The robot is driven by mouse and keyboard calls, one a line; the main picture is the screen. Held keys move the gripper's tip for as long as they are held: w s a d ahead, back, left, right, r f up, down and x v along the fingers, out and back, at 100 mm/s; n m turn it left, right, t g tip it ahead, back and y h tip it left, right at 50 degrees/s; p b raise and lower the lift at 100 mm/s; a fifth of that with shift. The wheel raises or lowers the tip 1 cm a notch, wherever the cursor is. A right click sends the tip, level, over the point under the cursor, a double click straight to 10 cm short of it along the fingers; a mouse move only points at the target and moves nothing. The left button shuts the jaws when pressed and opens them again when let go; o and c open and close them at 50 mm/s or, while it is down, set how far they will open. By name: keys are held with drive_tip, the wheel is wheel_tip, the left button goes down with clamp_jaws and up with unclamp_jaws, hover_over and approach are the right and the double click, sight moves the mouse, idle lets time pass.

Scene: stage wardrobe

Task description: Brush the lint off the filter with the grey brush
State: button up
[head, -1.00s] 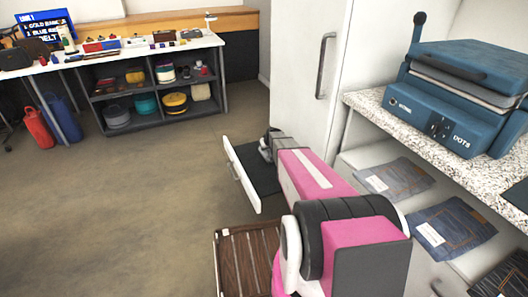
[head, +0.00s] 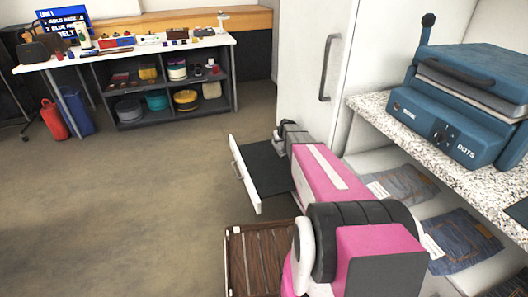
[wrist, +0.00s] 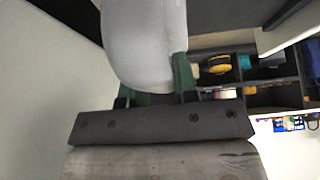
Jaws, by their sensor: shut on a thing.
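My gripper (wrist: 153,92) is shut on a pale grey, smooth, rounded thing (wrist: 145,40), seen between its green fingers in the wrist view. It looks like the grey brush, but no bristles show. In the head view my gripper (head: 284,136) is small and dark, at the back right end of the pulled-out white-fronted drawer (head: 246,174), close to the white cabinet. What it holds is too small to make out there. I cannot make out the filter or any lint in either view.
A brown slatted crate (head: 257,262) stands on the floor in front of the drawer. The white cabinet (head: 306,75) rises behind it. At right, a speckled counter (head: 440,150) bears a blue press (head: 450,115), with folded jeans (head: 462,240) below.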

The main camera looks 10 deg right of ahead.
drive_tip(key=shift+r, duration=1.85)
